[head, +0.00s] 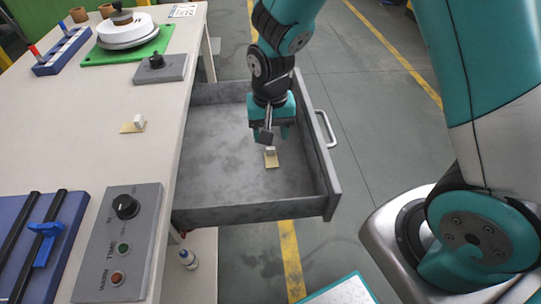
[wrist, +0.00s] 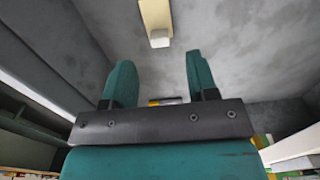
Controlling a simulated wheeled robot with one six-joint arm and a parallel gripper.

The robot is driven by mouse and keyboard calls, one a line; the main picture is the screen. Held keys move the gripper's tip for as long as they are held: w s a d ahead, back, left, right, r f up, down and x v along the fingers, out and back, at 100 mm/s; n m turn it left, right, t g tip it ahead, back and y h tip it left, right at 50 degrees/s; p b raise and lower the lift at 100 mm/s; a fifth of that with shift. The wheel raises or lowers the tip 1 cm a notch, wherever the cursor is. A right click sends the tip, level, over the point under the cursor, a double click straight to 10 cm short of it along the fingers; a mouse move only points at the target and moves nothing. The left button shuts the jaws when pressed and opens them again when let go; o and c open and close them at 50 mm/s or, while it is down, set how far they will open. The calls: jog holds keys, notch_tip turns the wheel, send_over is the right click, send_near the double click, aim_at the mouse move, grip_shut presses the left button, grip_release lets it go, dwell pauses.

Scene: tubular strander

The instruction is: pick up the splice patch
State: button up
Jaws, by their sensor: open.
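A splice patch (head: 271,160), a flat tan piece with a small white block on it, lies on the floor of the open grey drawer (head: 215,214). A similar tan patch with a white block (head: 133,126) lies on the bench top. My gripper (head: 275,136) is inside the drawer area, above and just behind the drawer patch, pointing down. Its jaws are open and empty. In the wrist view the patch (wrist: 157,14) is at the top centre, beyond the two spread teal fingers (wrist: 159,62), and its upper end is cut off by the frame.
The drawer's front wall with a handle (head: 326,130) stands right of my gripper. The bench (head: 150,95) is on the left, with a control box (head: 120,245), a blue fixture (head: 45,240) and a grey knob box (head: 160,69).

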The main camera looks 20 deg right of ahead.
aim_at(270, 148)
notch_tip(270, 148, down, 5)
jog(key=shift+r, duration=0.1)
grip_shut()
